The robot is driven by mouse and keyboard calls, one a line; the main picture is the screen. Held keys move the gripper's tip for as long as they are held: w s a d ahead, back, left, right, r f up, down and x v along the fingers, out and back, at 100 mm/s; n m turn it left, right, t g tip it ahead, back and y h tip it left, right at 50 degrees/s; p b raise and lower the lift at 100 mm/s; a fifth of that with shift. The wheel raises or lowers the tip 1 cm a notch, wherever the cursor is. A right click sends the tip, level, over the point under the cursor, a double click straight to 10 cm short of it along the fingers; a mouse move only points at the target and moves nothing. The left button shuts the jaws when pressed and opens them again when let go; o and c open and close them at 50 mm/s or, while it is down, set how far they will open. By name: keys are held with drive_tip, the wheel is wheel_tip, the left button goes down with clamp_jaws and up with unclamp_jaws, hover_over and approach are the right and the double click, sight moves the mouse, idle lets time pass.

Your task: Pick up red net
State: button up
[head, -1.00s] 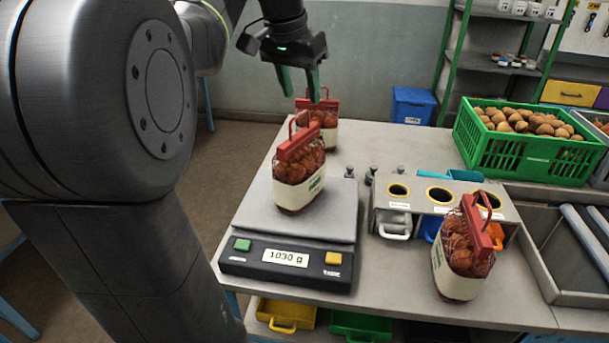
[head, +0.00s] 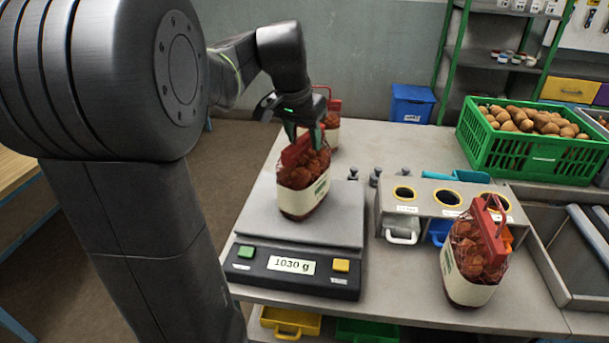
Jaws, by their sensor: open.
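Three red nets of brownish-red produce, each with a red top strip, a handle and a pale label, show in the head view. One red net (head: 303,187) stands on the scale (head: 340,215), which reads 1030 g. Another net (head: 331,132) stands behind it on the table, partly hidden by my gripper and the front net. A third net (head: 470,262) stands at the right front, tilted. My gripper (head: 303,140) is open, pointing down, with its green fingertips at the top strip of the net on the scale. I cannot tell if they touch it.
A grey holder with three round openings (head: 416,218) stands right of the scale, with small weights (head: 375,176) behind it. A green crate of potatoes (head: 520,150) is at the back right. Grey trays (head: 560,255) line the right edge. The back middle of the table is clear.

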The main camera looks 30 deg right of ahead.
drive_tip(key=shift+f, duration=0.1)
drive_tip(key=shift+c, duration=0.2)
clamp_jaws()
drive_tip(key=shift+f, duration=0.1)
idle(1.0)
